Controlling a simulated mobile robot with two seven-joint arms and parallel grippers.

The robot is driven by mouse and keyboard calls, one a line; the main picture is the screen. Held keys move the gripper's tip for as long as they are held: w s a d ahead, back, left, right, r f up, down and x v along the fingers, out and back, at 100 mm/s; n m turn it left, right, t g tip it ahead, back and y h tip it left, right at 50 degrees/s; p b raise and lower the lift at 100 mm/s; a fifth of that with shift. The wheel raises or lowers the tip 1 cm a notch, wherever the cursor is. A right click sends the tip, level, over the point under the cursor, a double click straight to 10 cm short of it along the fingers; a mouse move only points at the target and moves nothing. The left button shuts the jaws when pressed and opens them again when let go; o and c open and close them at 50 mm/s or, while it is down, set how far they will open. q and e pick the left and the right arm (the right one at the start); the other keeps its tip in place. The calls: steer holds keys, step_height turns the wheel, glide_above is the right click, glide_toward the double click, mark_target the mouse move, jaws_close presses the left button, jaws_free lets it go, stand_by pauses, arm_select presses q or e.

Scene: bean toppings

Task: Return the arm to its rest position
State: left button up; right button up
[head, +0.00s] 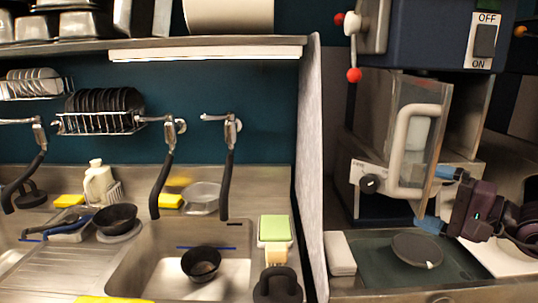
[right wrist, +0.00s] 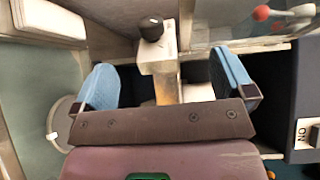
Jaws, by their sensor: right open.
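My right gripper (head: 437,199) comes in from the right edge in the head view. Its blue fingers are spread apart with nothing between them. It is in front of the lower part of a machine (head: 481,75), near the white handle (head: 402,150) on the machine's clear panel. I cannot tell whether a finger touches the panel. In the right wrist view the open gripper (right wrist: 165,78) shows both blue fingers, with a black knob (right wrist: 151,27) beyond them. My left gripper is not in view.
A dark round lid or dish (head: 416,250) lies on the green surface (head: 362,262) below the gripper. A white block (head: 339,253) stands to its left. A partition (head: 311,170) separates this side from the sink (head: 135,258), which holds a black bowl (head: 201,264).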

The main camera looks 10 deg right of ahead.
steer(key=s+f+n+t+h, duration=0.1)
steer(key=s+f+n+h, duration=0.3)
steer(key=f+n+h, duration=0.8)
steer(key=s+f+n+t+h, duration=0.1)
steer(key=s+f+n+h, duration=0.4)
steer(key=n, duration=1.2)
steer(key=s+a+f+m+g+y, duration=0.35)
steer(key=s+f+m+g, duration=0.25)
steer(key=s+f+m, duration=0.25)
steer(key=s+a+f+m+g+y, duration=0.2)
steer(key=s+a+f+m+g, duration=0.3)
steer(key=s+f+m+g, duration=0.4)
steer(key=w+f+t, duration=0.7)
steer(key=f+t, duration=0.2)
steer(key=t, duration=0.1)
steer(key=shift+d+f+t, duration=0.25)
steer(key=shift+f+t, duration=0.05)
steer(key=shift+f, duration=0.1)
steer(key=shift+y, duration=0.25)
